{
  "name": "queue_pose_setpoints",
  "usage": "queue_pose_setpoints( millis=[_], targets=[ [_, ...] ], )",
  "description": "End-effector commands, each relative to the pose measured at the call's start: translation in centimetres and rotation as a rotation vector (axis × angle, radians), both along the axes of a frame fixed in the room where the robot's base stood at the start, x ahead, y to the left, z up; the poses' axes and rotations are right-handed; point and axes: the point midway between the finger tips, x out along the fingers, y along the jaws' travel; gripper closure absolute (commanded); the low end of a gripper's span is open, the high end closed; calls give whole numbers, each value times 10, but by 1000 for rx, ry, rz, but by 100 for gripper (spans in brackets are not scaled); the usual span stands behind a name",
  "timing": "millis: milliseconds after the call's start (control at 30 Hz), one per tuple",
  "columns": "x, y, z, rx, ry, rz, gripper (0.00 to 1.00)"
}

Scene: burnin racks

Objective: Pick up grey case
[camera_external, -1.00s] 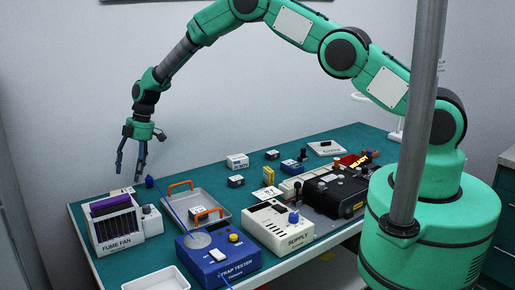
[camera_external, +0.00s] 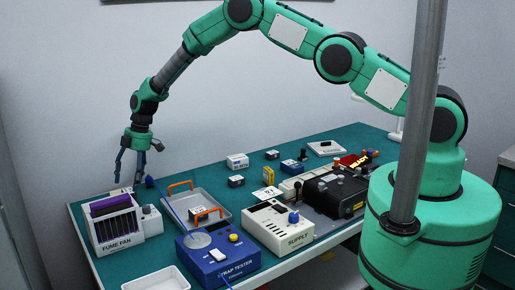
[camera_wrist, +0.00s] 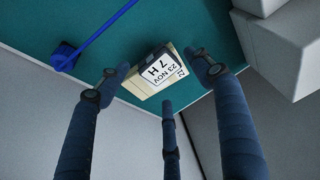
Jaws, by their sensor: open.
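My gripper (camera_wrist: 160,74) is open with three blue fingers spread around the case, with no clear contact. In the external view my gripper (camera_external: 128,178) points down over the far left corner of the bench, behind the fan unit. The case is mostly hidden there by fingers and fan unit.
The fume fan rack (camera_external: 118,231) stands just in front of my gripper. A blue knob with a rod (camera_wrist: 66,56) is beside the case. A metal tray with orange handles (camera_external: 178,198), the blue trap tester (camera_external: 222,262) and the supply box (camera_external: 280,228) stand to the right.

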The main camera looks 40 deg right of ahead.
Motion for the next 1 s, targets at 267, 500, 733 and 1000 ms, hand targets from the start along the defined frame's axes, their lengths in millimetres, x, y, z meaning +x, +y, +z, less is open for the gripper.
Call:
queue_pose_setpoints(
  millis=[267,500,733,1000],
  targets=[
    [0,7,-24,0,0,0,34],
    [0,11,-35,0,-1,0,34],
    [0,11,-36,0,-1,0,34],
    [0,11,-36,0,-1,0,34]
  ],
)
